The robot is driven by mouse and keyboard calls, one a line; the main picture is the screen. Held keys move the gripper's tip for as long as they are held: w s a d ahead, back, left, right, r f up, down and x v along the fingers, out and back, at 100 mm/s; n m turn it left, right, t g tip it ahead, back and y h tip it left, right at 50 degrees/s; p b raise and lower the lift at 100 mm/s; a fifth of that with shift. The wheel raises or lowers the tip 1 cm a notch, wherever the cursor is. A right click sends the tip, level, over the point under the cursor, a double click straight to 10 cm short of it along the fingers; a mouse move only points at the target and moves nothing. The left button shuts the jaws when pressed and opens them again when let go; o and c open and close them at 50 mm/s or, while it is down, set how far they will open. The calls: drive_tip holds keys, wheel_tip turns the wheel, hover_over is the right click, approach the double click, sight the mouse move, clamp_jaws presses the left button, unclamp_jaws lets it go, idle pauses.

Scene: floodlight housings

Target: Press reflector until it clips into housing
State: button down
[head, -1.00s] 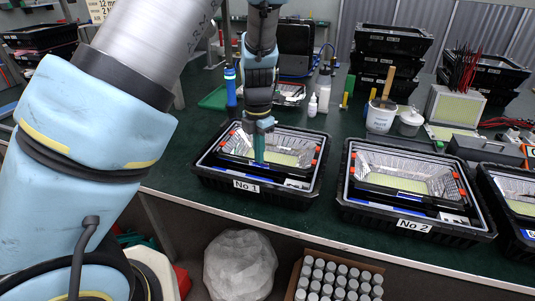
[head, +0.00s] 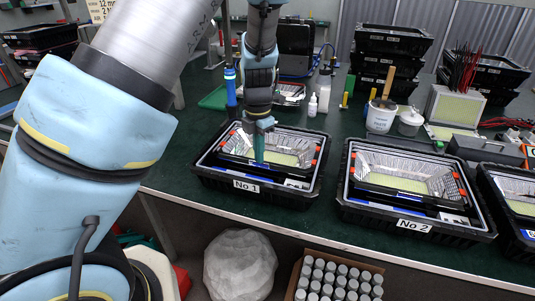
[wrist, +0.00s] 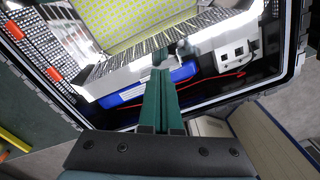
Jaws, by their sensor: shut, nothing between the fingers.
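The No 1 housing (head: 310,187) is a black open tray on the green bench. A silvery reflector (head: 299,144) with a yellow-green panel in its middle sits in it, with orange clips at its sides. My gripper (head: 259,158) is shut and empty, pointing down at the reflector's near left part. In the wrist view my green fingers (wrist: 161,78) are together, their tips by the near edge of the reflector (wrist: 120,62). I cannot tell whether they touch it. A blue part (wrist: 150,84) and a red wire lie in the housing beside the fingers.
The No 2 housing (head: 398,224) stands to the right with its own reflector, and a third housing (head: 513,235) is cut off at the right edge. A white bucket (head: 381,116), a grey pot (head: 410,123) and a blue bottle (head: 230,86) stand behind.

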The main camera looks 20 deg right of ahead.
wheel_tip(320, 180, up, 7)
drive_tip(key=p, duration=0.8)
idle(0.5)
drive_tip(key=s+a+r+m, duration=0.1)
drive_tip(key=a+r+m, duration=0.2)
drive_tip(key=a+m, duration=0.4)
drive_tip(key=s+a+r+m+t, duration=0.1)
drive_tip(key=a+r+m, duration=0.3)
drive_tip(key=a+m, duration=0.4)
drive_tip(key=s+a+r+m, duration=0.2)
drive_tip(key=a+r+m, duration=0.2)
drive_tip(key=a, duration=1.1)
drive_tip(key=shift+m+t, duration=0.3)
drive_tip(key=shift+m, duration=1.4)
drive_tip(key=shift+a, duration=0.1)
